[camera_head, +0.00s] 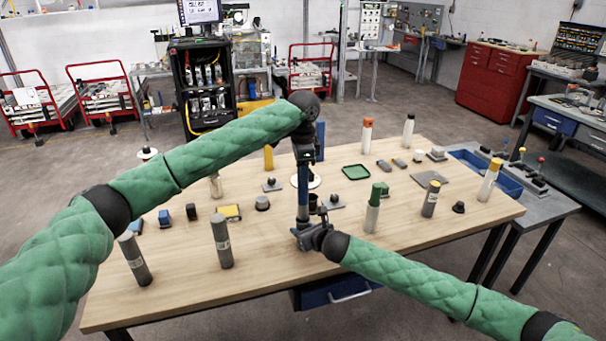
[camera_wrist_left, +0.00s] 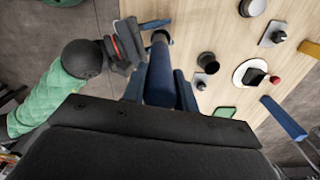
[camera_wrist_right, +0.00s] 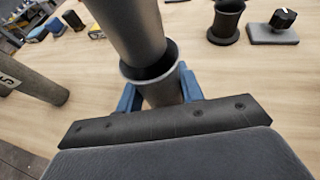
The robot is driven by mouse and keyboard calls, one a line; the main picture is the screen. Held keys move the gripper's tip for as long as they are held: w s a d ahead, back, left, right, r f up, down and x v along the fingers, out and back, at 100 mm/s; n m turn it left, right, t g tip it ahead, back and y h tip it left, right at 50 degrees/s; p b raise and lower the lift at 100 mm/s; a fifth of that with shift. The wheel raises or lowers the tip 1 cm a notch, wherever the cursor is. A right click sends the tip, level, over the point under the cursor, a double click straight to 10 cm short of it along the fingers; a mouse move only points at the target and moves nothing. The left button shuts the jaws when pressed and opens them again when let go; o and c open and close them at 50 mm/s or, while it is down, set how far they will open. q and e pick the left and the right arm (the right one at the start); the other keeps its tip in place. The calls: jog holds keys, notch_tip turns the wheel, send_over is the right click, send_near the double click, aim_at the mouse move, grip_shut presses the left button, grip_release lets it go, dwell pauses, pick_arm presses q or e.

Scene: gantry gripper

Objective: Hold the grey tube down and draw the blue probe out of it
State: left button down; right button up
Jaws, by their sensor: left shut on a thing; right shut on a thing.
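The blue probe (camera_head: 303,190) stands upright near the middle of the table, under my left gripper (camera_head: 305,155), which is shut on its upper part. In the left wrist view the probe (camera_wrist_left: 160,80) lies between the two fingers. My right gripper (camera_head: 299,233) is lower and shut on the grey tube, which it mostly hides in the head view. In the right wrist view the grey tube (camera_wrist_right: 163,92) sits between blue fingers. A grey shaft (camera_wrist_right: 130,28), seemingly the probe's lower part, enters its open mouth, slightly tilted. Its lower end is hidden inside.
Two grey cylinders (camera_head: 134,260) (camera_head: 221,242) stand at the table's left front. A green-topped cylinder (camera_head: 374,207) stands right of my right gripper. A small black cup (camera_wrist_right: 227,22) is close behind the tube. The table's front middle is clear.

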pick_arm(q)
jog(key=shift+r, duration=0.1)
jog(key=shift+r, duration=1.4)
pick_arm(e)
jog(key=o, duration=1.1)
jog(key=shift+c, duration=0.2)
jog(key=v, duration=1.2)
